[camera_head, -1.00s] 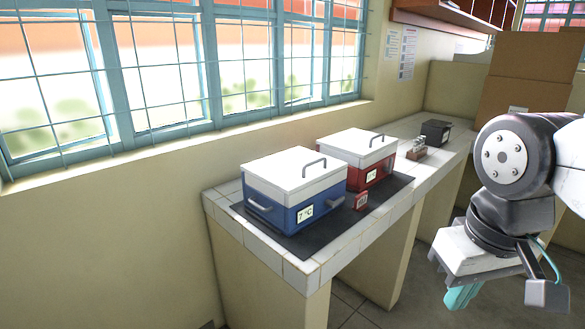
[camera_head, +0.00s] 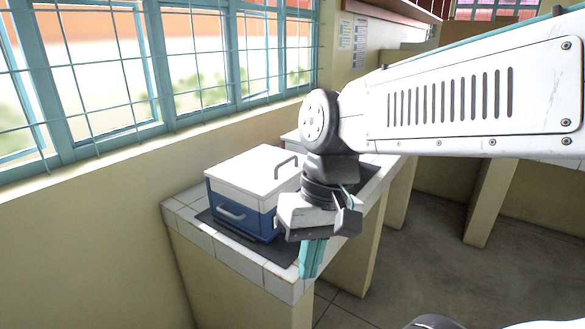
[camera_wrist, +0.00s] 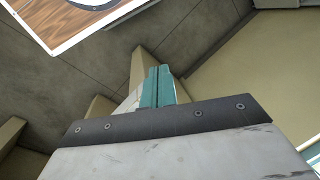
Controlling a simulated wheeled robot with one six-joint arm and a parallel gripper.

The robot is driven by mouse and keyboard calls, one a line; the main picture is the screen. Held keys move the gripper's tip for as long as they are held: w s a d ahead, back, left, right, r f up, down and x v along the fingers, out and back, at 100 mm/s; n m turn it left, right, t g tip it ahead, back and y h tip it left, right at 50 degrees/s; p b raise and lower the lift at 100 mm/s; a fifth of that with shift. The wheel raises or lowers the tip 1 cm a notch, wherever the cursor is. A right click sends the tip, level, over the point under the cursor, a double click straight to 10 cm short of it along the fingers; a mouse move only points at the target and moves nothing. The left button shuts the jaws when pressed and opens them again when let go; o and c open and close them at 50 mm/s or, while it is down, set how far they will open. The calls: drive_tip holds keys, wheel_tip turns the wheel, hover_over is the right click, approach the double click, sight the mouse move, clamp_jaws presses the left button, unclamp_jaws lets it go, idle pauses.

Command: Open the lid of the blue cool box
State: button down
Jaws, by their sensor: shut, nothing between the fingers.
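The blue cool box (camera_head: 238,218) stands on a dark mat at the near end of the tiled counter. Its white lid (camera_head: 252,170) is closed, with a grey handle (camera_head: 287,165) on top at the right. A side handle (camera_head: 231,213) shows on the blue front. My gripper (camera_head: 311,262) points down, shut and empty, in front of the counter's right edge and to the right of the box. It covers the box's right side. In the wrist view my teal fingers (camera_wrist: 158,88) are together, with floor and counter edge beyond; the box is not in that view.
The tiled counter (camera_head: 215,246) runs along the wall under barred windows (camera_head: 160,60). The dark mat (camera_head: 275,256) lies under the box. My arm hides most of the counter behind the box. The floor (camera_head: 430,245) to the right is open.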

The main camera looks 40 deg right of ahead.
drive_tip(key=w+a+m+y, duration=0.3)
drive_tip(key=w+m+y, duration=0.4)
drive_tip(key=m+t+h, duration=0.3)
drive_tip(key=m+t, duration=1.6)
drive_tip(key=m, duration=0.4)
approach(299, 169)
drive_tip(key=s+a+r, duration=0.1)
drive_tip(key=s+a, duration=0.1)
drive_tip(key=x, duration=0.9)
drive_tip(key=shift+w+d+r, duration=0.1)
drive_tip(key=shift+w+r, duration=0.2)
